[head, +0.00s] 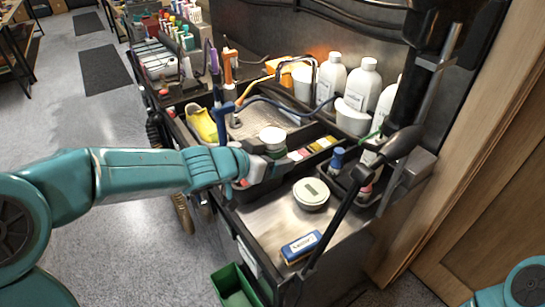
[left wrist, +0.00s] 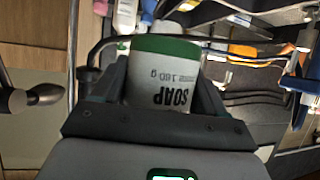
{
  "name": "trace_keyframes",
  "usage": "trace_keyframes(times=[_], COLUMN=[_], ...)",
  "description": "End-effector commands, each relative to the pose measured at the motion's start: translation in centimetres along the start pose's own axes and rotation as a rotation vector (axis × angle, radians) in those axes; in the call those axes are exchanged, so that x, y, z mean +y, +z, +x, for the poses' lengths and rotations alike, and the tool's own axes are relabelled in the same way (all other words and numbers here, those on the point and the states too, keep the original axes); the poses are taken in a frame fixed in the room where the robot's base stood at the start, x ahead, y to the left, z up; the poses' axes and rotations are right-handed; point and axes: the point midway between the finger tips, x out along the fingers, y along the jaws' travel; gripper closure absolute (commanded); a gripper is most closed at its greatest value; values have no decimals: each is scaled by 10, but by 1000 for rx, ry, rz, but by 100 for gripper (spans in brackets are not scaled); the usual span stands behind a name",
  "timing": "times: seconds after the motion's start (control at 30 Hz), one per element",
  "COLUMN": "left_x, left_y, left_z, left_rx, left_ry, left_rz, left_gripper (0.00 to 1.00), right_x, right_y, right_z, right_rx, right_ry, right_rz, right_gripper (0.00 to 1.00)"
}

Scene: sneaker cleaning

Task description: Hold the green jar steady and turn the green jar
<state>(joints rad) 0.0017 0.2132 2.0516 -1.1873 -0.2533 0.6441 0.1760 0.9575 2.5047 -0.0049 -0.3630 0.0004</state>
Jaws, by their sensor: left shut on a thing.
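The green jar (head: 272,136) has a white top with green below it in the head view. My left gripper (head: 262,164) is shut on it and holds it by the front edge of the black tray, above the metal worktop. In the left wrist view the jar (left wrist: 160,80) sits between the two fingers, with a white side, a green band and upside-down "SOAP" lettering. Its far side is hidden. My right gripper is not in view; only a teal part of my arm shows at the lower right.
A round pale tin (head: 310,193) and a blue brush (head: 301,246) lie on the metal worktop (head: 268,222). White bottles (head: 363,84) stand at the back right. A yellow shoe (head: 203,124) is behind my left forearm. A black lamp-like arm (head: 345,205) crosses the right side.

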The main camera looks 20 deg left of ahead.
Motion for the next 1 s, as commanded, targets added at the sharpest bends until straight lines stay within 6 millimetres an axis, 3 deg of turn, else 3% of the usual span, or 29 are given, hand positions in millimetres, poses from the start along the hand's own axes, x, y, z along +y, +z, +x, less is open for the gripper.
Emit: trace_keyframes(times=[0.03,0.1,0.37,0.87,1.0], left_x=[0,0,2,47,44], left_y=[-1,0,2,69,93], left_z=[0,0,3,38,45], left_rx=[1,1,0,-6,-6], left_ry=[0,0,5,-72,-190], left_rz=[0,0,1,-39,-91], left_gripper=[67,83,83,83,83], right_x=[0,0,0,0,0], right_y=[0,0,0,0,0], right_z=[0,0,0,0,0], right_rx=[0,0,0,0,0], right_ry=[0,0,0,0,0], right_rz=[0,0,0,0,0], right_gripper=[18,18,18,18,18])
